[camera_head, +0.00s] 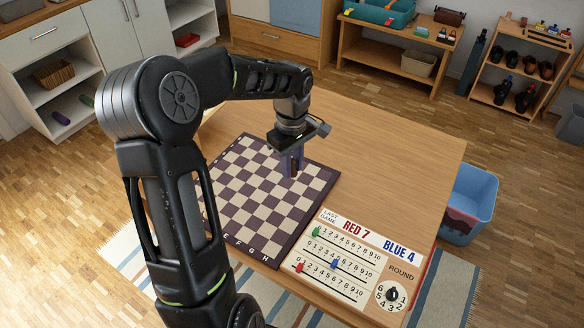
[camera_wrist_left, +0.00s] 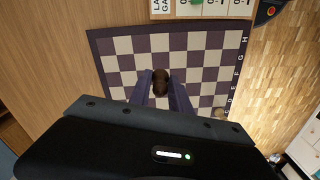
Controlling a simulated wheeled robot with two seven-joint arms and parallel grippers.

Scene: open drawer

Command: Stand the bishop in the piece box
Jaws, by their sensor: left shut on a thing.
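My left gripper (camera_head: 291,165) is over the far part of the chessboard (camera_head: 237,248), pointing down. Its fingers are shut on a dark brown piece, seen from above in the left wrist view (camera_wrist_left: 160,82), which I take to be the bishop. The fingers hide most of it, and I cannot tell whether its base touches the board. The chessboard also shows in the left wrist view (camera_wrist_left: 97,43). I cannot make out a piece box in either view. My right gripper is not in view.
A score board (camera_head: 325,274) with sliders and a dial lies right of the chessboard. A small light-brown thing (camera_wrist_left: 219,112) is near the board's edge. A blue bin (camera_head: 473,197) stands on the floor beside the table. The wooden table top (camera_head: 385,150) behind is clear.

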